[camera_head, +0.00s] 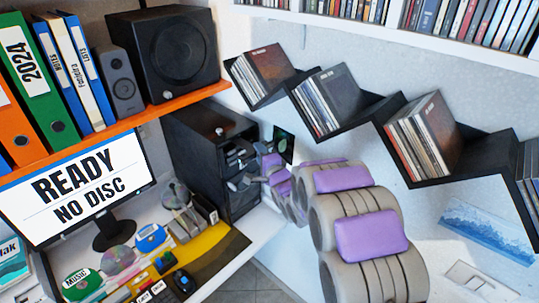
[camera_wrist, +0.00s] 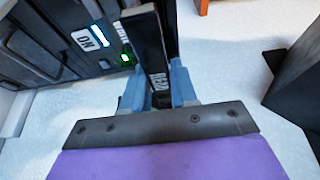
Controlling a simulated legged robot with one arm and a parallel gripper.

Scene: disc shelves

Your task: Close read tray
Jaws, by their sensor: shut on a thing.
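My gripper (camera_wrist: 158,88) is shut on the tray's near end, with a blue-grey finger on each side. In the head view, my gripper (camera_head: 240,165) is small at the front of the black tower (camera_head: 200,125). The tray's details are too small to tell there.
A monitor (camera_head: 75,190) reads READY, NO DISC. The desk holds discs (camera_head: 118,260) and small items at the lower left. An orange shelf (camera_head: 130,125) with binders and speakers is above. Zigzag disc shelves (camera_head: 370,115) hang on the right, above my arm.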

